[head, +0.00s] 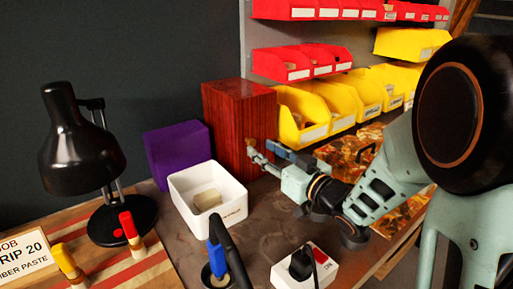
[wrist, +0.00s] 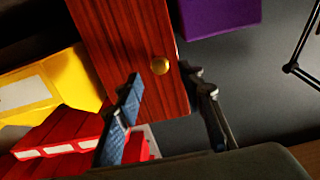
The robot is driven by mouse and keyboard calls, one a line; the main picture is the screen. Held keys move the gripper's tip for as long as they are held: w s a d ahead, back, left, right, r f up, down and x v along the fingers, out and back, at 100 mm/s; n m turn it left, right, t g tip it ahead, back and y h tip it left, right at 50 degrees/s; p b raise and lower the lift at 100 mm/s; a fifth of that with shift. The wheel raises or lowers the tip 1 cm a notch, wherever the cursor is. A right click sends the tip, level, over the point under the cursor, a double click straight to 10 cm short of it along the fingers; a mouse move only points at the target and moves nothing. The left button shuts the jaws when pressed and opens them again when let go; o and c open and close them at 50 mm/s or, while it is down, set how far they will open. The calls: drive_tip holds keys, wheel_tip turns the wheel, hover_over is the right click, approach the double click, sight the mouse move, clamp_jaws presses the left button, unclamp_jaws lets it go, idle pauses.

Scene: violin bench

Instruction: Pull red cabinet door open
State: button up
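The red cabinet (head: 230,115) is a reddish-brown wood-grained box standing on the bench beside the yellow bins. In the wrist view, its wooden front (wrist: 125,45) carries a round brass knob (wrist: 160,66). My gripper (head: 260,148) is at the cabinet's lower right side in the head view. In the wrist view my gripper (wrist: 168,92) is open, one blue-padded finger on each side of the knob's line. The knob shows just beyond the gap, and I see no finger pressed on it. The door appears closed; no gap shows. The knob cannot be made out in the head view.
A purple box (head: 177,150) and a white bin (head: 235,205) stand left of the cabinet. Yellow bins (head: 340,98) crowd its right side. A black lamp (head: 72,140) is at left. A white power block (head: 318,277) sits in front.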

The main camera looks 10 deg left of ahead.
sight(253, 143)
drive_tip(key=shift+x, duration=1.75)
clamp_jaws()
